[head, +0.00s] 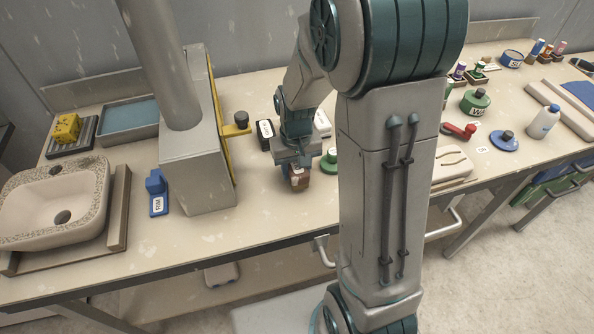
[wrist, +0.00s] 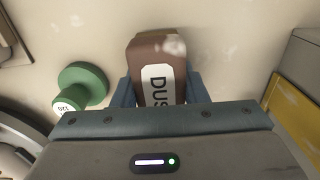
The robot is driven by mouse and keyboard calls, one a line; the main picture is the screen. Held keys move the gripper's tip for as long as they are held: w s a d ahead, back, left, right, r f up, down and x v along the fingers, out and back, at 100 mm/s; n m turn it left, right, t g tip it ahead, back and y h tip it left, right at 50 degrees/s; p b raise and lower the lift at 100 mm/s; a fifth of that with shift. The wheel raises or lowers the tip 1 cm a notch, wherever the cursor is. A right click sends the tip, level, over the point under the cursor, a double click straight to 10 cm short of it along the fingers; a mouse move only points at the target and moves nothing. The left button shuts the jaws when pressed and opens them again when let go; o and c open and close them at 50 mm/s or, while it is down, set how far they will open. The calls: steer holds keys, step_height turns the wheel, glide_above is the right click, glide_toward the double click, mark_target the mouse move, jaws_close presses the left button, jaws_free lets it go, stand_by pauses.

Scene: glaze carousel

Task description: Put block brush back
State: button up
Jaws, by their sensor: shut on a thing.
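A brown block brush (wrist: 157,50) with a white label reading "DUS", the rest hidden, sits between the two blue fingers of my gripper (wrist: 160,88) in the wrist view. The gripper is shut on it. In the head view my gripper (head: 297,165) points down over the bench, and the brown brush (head: 299,182) shows below the fingers near the front of the bench. I cannot tell whether the brush touches the bench top. My arm hides part of the bench behind and to the right.
A green knobbed weight (head: 329,163) stands close right of the gripper; a black-and-white labelled item (head: 265,134) is behind. A grey housing (head: 197,165) with a yellow panel and blue "RIM" tool (head: 157,196) are left. Bench between housing and gripper is clear.

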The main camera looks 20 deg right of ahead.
steer(key=shift+f, duration=0.8)
steer(key=shift+f, duration=0.25)
steer(key=o, duration=0.9)
steer(key=shift+r, duration=0.1)
steer(key=shift+o, duration=0.2)
